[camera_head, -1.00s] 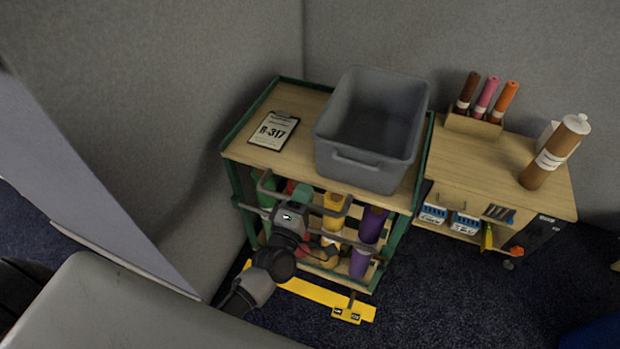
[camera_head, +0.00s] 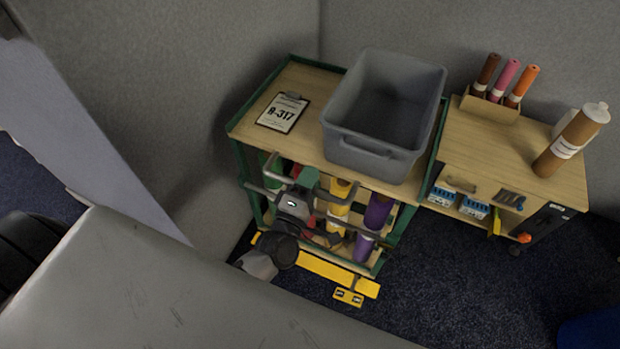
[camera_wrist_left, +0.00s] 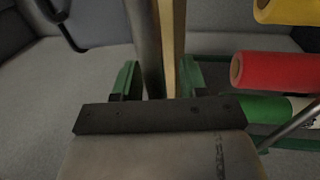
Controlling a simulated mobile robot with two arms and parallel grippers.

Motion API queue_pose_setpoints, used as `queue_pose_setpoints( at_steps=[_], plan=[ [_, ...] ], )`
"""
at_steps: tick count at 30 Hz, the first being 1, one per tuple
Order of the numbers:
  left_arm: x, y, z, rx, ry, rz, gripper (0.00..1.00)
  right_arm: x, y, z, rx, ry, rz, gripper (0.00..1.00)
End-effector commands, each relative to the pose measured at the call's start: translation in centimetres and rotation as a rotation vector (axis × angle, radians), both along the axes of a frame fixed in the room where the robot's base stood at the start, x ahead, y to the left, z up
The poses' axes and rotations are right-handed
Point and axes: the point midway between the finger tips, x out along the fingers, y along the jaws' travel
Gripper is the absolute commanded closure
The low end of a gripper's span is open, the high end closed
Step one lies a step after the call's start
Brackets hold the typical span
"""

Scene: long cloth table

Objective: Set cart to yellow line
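The cart (camera_head: 301,75) has a green frame and a wooden top, with coloured rolls on its lower levels. It stands against the grey partition. The yellow line (camera_head: 325,268) lies on the dark carpet along the cart's front base, partly hidden by my arm. A yellow tag (camera_head: 348,297) joins its right part. My left gripper (camera_head: 295,199) is at the grey handle bar on the cart's front. In the left wrist view, the bar (camera_wrist_left: 150,45) runs between my green fingertips (camera_wrist_left: 157,80), which stand apart with space beside it. My right gripper is out of view.
A grey bin (camera_head: 367,145) and a clipboard (camera_head: 283,111) marked R-317 sit on the cart top.

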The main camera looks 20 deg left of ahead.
Motion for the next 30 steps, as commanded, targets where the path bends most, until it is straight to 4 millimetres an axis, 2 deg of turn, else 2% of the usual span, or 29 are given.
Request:
queue_pose_setpoints(
  at_steps=[7,10,24,30],
  plan=[
    [0.0,0.0,0.1,0.0,-0.002,0.001,0.58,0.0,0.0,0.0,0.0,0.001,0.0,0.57],
    [-0.7,0.1,-0.1,0.001,0.0,0.001,0.58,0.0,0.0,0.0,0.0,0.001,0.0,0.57],
    [-9.0,0.4,-1.8,0.0,0.001,0.0,0.58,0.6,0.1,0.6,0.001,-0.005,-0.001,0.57],
    [-10.5,0.4,-1.9,0.0,-0.001,0.0,0.58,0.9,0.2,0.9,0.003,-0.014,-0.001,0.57]
  ],
)
